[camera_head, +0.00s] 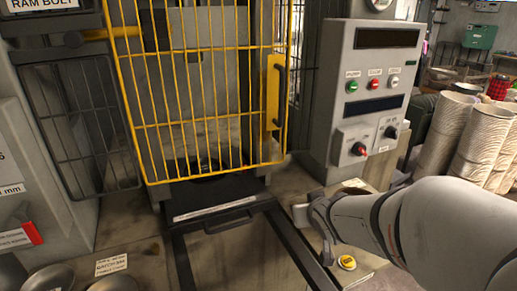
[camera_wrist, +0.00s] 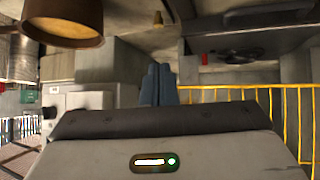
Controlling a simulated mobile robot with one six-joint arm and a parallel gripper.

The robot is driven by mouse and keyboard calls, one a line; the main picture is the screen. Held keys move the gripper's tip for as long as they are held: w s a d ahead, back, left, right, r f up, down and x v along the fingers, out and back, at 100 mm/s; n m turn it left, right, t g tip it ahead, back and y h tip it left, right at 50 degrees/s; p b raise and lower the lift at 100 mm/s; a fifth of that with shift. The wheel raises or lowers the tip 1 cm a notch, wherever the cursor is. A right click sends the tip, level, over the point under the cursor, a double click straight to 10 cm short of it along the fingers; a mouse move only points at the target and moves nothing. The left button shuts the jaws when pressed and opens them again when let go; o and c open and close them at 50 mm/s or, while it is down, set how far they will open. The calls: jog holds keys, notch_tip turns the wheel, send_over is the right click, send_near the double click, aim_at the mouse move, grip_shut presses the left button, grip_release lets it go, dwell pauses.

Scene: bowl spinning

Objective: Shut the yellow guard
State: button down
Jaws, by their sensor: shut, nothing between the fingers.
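The yellow guard (camera_head: 205,95) is a wire-mesh gate standing across the front of the grey machine in the head view. A yellow plate with a black handle (camera_head: 279,97) is on its right side. I cannot tell whether the guard is fully closed. Its yellow bars also show at the lower right of the wrist view (camera_wrist: 262,94). My gripper (camera_wrist: 158,70) has its blue-grey fingers together, with nothing between them. In the head view my arm comes in from the right, its end below and right of the guard, apart from it. The fingers are not clear there.
A control box (camera_head: 372,95) with buttons and a red knob stands right of the guard. A black slide frame (camera_head: 215,208) with a front handle extends below it. Stacked bowls (camera_head: 450,130) stand at right.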

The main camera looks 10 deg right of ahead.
jog(key=w+n+t+y+b, duration=0.1)
jog(key=w+t+y, duration=0.2)
jog(key=w+t, duration=0.3)
jog(key=n+t+y+p, duration=0.1)
jog(key=y+p, duration=0.1)
jog(key=p, duration=0.5)
send_near(273, 158)
jog(key=x, duration=0.7)
